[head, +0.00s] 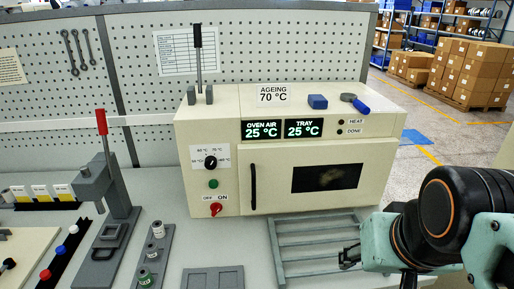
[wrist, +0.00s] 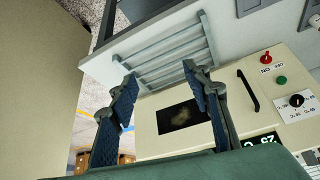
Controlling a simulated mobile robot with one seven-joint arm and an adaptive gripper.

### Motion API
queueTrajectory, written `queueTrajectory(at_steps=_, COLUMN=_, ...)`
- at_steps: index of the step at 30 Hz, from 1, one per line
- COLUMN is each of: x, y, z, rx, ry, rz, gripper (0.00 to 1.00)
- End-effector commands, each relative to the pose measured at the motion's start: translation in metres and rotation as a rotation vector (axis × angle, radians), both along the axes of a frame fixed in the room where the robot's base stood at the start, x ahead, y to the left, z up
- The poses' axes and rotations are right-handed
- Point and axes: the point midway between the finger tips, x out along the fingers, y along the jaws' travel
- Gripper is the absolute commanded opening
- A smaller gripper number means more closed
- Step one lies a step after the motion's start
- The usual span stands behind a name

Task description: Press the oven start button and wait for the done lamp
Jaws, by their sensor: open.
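The cream ageing oven (head: 228,130) stands on the bench with its door shut. Its green start button (head: 213,183) is on the left panel, between a black temperature dial (head: 211,162) and a red OFF/ON switch (head: 215,209). The button also shows in the wrist view (wrist: 281,80). Both displays (head: 283,130) read 25 °C. The DONE lamp (head: 340,131) and the HEAT lamp (head: 340,122) look dark. My gripper (head: 347,258) is low in front of the oven's right side, apart from the button. In the wrist view its fingers (wrist: 160,76) are spread and empty.
A grey slatted rack (head: 283,254) lies before the oven door, beside my gripper. The door handle (head: 253,187) is right of the button. A lever press (head: 103,190) and a spool holder (head: 166,236) stand left. A blue block (head: 317,101) sits on the oven.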

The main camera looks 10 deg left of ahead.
Motion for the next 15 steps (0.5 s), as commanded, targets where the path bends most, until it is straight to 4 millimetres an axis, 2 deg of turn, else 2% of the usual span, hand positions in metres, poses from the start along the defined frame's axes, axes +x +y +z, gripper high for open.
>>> queueTrajectory(at_steps=2, x=0.0000, y=0.0000, z=0.0000, rx=0.000, ry=0.000, rz=0.000, gripper=0.44)
queueTrajectory(at_steps=12, x=0.0000, y=0.0000, z=0.0000, rx=0.000, ry=0.000, rz=0.000, gripper=0.08)
queueTrajectory(at_steps=15, x=0.0000, y=0.0000, z=0.0000, rx=0.000, ry=0.000, rz=0.000, gripper=0.00)
